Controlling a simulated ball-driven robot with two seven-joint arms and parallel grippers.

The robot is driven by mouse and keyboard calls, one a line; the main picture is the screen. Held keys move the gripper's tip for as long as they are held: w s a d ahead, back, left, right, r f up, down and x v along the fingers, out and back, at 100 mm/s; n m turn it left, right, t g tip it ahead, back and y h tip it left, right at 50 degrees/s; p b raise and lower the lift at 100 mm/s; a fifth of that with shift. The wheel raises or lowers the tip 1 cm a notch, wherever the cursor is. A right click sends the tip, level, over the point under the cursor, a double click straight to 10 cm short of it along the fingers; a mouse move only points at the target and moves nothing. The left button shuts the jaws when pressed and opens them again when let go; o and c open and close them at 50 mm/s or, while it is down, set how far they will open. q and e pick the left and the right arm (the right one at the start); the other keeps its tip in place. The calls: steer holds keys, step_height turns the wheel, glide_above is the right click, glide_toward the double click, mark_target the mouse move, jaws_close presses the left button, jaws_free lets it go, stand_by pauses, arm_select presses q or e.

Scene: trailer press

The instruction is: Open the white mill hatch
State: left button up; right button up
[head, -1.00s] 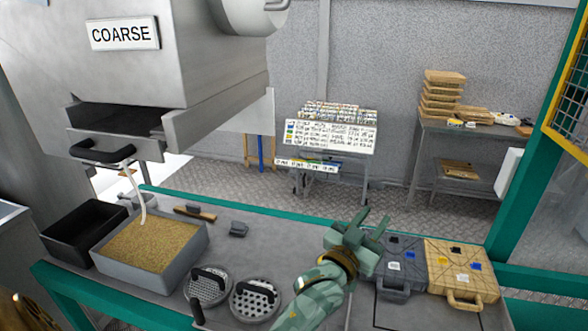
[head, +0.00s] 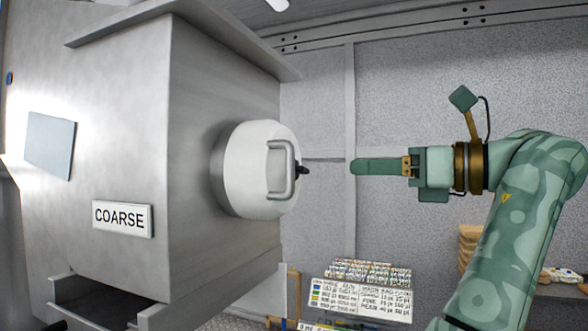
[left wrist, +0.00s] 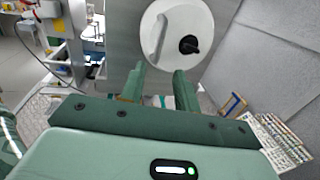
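The white round mill hatch (head: 255,185) is on the side of the grey mill and looks shut. It has a metal bar handle (head: 290,172) and a black knob (head: 303,170). The left wrist view also shows the hatch (left wrist: 176,22), with its black knob (left wrist: 188,45) facing me. My left gripper (head: 356,167) is level with the knob, a short gap to its right, and touches nothing. In the left wrist view the fingers of my left gripper (left wrist: 159,80) are apart with nothing between them. My right gripper is not in view.
The grey mill body (head: 215,90) with a COARSE sign (head: 123,218) fills the left of the head view. A rack with a label board (head: 362,290) stands low behind. Stacked brown boxes (head: 470,245) are partly hidden by my arm. Space around my gripper is clear.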

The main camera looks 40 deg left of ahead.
mark_target(290, 186)
arm_select(q)
steer(key=a, duration=0.5)
steer(key=s+a, duration=0.1)
steer(key=a, duration=0.4)
steer(key=a+p, duration=0.1)
steer(key=a, duration=0.4)
steer(key=shift+s, duration=0.35)
jaws_close()
